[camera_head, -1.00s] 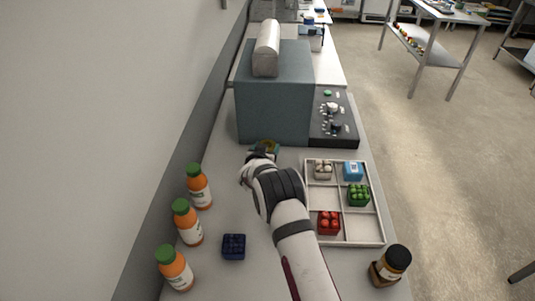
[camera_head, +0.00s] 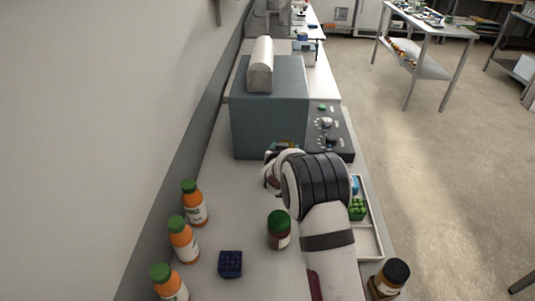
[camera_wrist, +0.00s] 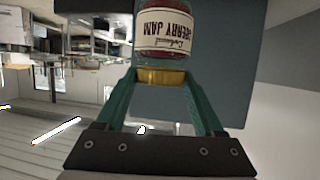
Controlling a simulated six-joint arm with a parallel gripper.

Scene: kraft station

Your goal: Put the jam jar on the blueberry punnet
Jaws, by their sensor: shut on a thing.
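In the wrist view, my gripper (camera_wrist: 160,78) is shut on the gold lid of the jam jar (camera_wrist: 163,32), one teal finger on each side. The jar's cream label and red glass show beyond the lid, upside down in the picture. In the head view, my gripper (camera_head: 283,146) is by the front of the grey-blue machine, and my wrist hides most of it and the jar. The blueberry punnet (camera_head: 230,264), dark blue, sits on the counter at the near left, well apart from my gripper. Its top looks clear.
A green-lidded dark red jar (camera_head: 279,230) stands right of the punnet, beside my arm. Several orange bottles (camera_head: 183,240) line the left. A divided tray (camera_head: 369,240), partly hidden by my arm, and a dark-lidded jar (camera_head: 390,277) are right. The machine (camera_head: 265,125) blocks the back.

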